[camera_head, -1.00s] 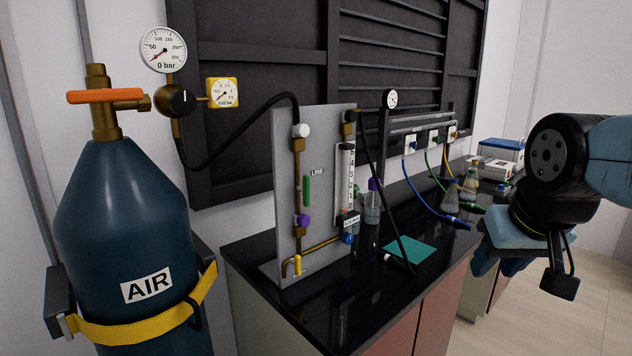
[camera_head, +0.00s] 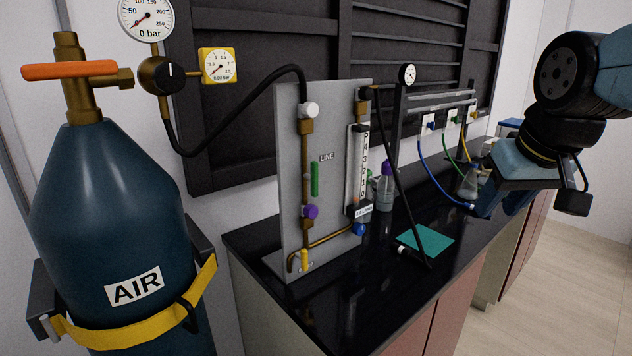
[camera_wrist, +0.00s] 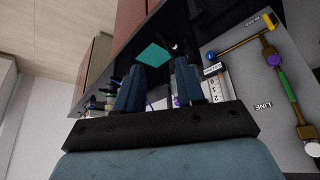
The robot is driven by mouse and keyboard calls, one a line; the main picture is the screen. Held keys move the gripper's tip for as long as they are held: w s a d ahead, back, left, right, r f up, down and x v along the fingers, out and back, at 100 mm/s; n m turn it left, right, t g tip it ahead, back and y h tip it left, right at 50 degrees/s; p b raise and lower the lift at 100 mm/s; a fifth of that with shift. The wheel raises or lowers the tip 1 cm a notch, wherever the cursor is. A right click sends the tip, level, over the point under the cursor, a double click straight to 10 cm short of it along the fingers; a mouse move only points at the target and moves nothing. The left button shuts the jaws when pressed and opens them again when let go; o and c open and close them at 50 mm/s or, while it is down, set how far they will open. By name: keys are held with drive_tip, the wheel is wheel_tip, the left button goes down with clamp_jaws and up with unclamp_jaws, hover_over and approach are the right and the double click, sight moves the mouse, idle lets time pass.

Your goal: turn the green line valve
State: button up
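The green line valve has a slim green handle (camera_head: 314,179) standing upright on a brass pipe, on the front of a grey panel (camera_head: 290,200). A "LINE" label (camera_head: 327,157) is just right of it. In the wrist view the green handle (camera_wrist: 288,84) is at the upper right, tilted, with the "LINE" label (camera_wrist: 263,106) nearby. My gripper (camera_head: 501,202) is well to the right of the panel, above the bench, away from the valve. In the wrist view its two blue fingers (camera_wrist: 160,84) are apart with nothing held between them.
A blue AIR cylinder (camera_head: 105,220) with an orange-handled valve stands left of the panel. A black hose (camera_head: 240,95) arcs from its regulator to the panel. A purple knob (camera_head: 311,212) sits below the green handle. A flowmeter (camera_head: 357,170) and bottle stand right. A teal pad (camera_head: 426,239) lies on the bench.

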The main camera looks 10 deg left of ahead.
drive_tip(key=w+a+r+n+g+y, duration=0.1)
drive_tip(key=w+a+r+n, duration=0.15)
drive_tip(key=a, duration=0.25)
drive_tip(key=w+a+r+n, duration=0.1)
drive_tip(key=w+a+r, duration=0.1)
drive_tip(key=w+a, duration=0.3)
drive_tip(key=n+g+y, duration=0.2)
drive_tip(key=n, duration=0.2)
approach(317, 172)
drive_tip(key=x, duration=1.2)
drive_tip(key=shift+w+f, duration=0.15)
drive_tip(key=shift+f, duration=0.15)
drive_tip(key=shift+t, duration=0.3)
clamp_jaws()
drive_tip(key=shift+a+r, duration=0.1)
drive_tip(key=shift+a, duration=0.05)
